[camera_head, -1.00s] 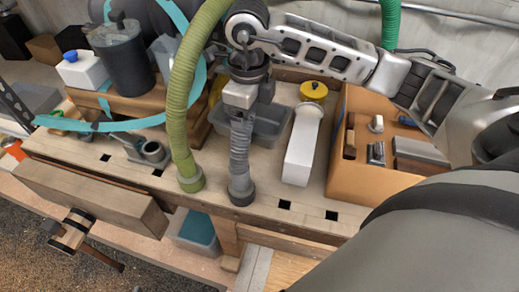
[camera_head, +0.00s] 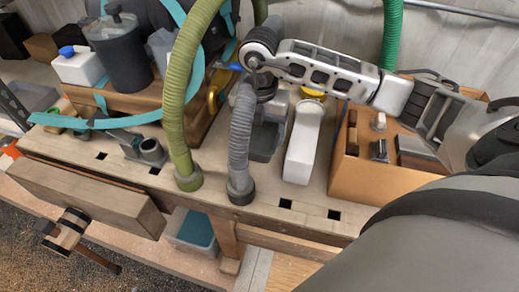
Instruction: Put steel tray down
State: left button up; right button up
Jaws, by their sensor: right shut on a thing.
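The steel tray (camera_head: 267,141) is a grey shape behind the grey ribbed hose on the workbench (camera_head: 215,168). It looks narrow from here, and its left part is hidden by the hose. My right gripper (camera_head: 268,112) is shut on the tray, with its fingers mostly hidden by the hose and its own wrist. I cannot tell whether the tray touches the bench top. My left gripper is not in view.
A grey ribbed hose (camera_head: 240,135) and a green ribbed hose (camera_head: 180,110) stand at the bench's front. A white bottle with a yellow cap (camera_head: 301,148) is right of the tray. An orange box (camera_head: 360,180) holding several items stands farther right.

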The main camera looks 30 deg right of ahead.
aim_at(260, 149)
jog(key=shift+f, duration=3.35)
jog(key=shift+f, duration=0.1)
jog(key=shift+f, duration=0.15)
jog(key=o, duration=0.8)
jog(key=shift+o, duration=0.2)
jog(key=shift+r, duration=0.2)
notch_tip(260, 149, up, 12)
jog(key=shift+r, duration=0.1)
